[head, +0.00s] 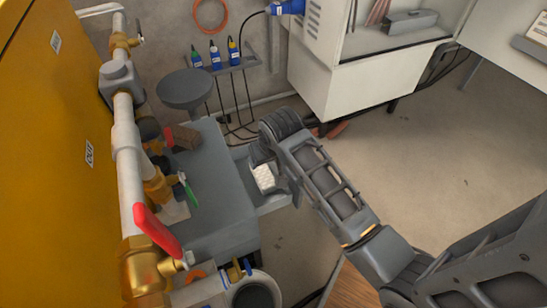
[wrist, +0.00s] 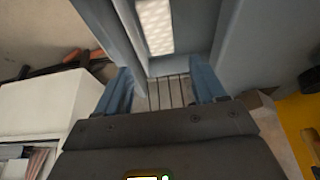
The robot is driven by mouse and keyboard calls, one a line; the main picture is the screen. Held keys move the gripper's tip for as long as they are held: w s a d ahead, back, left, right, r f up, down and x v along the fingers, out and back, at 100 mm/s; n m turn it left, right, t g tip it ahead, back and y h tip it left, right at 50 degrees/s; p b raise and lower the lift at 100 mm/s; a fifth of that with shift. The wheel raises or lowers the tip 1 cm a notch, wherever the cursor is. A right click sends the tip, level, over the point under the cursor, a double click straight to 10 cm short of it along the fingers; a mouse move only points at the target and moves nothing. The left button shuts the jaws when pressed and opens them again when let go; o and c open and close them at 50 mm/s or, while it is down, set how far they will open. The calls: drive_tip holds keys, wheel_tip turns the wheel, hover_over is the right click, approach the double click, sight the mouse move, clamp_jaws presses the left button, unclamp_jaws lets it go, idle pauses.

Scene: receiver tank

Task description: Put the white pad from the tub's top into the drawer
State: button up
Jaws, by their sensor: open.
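The white pad (head: 264,178) has a dimpled face and shows beside my wrist in the head view. In the wrist view the pad (wrist: 155,25) lies between the blue-grey walls of the open drawer (wrist: 205,25), past my fingertips and apart from them. The drawer (head: 274,203) sticks out to the right of a grey cabinet. My gripper (wrist: 161,85) is open, with nothing between its two blue-grey fingers. In the head view my wrist hides the fingers and part of the drawer. A white tub (head: 279,290) with a dark round top stands at the bottom.
A pipe with a red lever (head: 157,230) runs along the left. Floor at right is clear.

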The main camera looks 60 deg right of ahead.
drive_tip(key=s+a+r+n+t, duration=0.2)
drive_tip(key=s+a+n+t, duration=0.3)
drive_tip(key=s+a, duration=0.85)
drive_tip(key=s+a+r+n+t+y, duration=0.1)
drive_tip(key=s+a+r+t, duration=0.1)
drive_tip(key=s+r, duration=0.4)
drive_tip(key=s+a+r+t+y, duration=0.1)
drive_tip(key=s+a+r+t, duration=0.2)
drive_tip(key=s+r, duration=0.4)
wheel_tip(320, 180, up, 6)
drive_tip(key=shift+f+n+t, duration=0.25)
drive_tip(key=shift+n+t, duration=0.15)
drive_tip(key=shift+t, duration=0.3)
drive_tip(key=shift+s, duration=0.1)
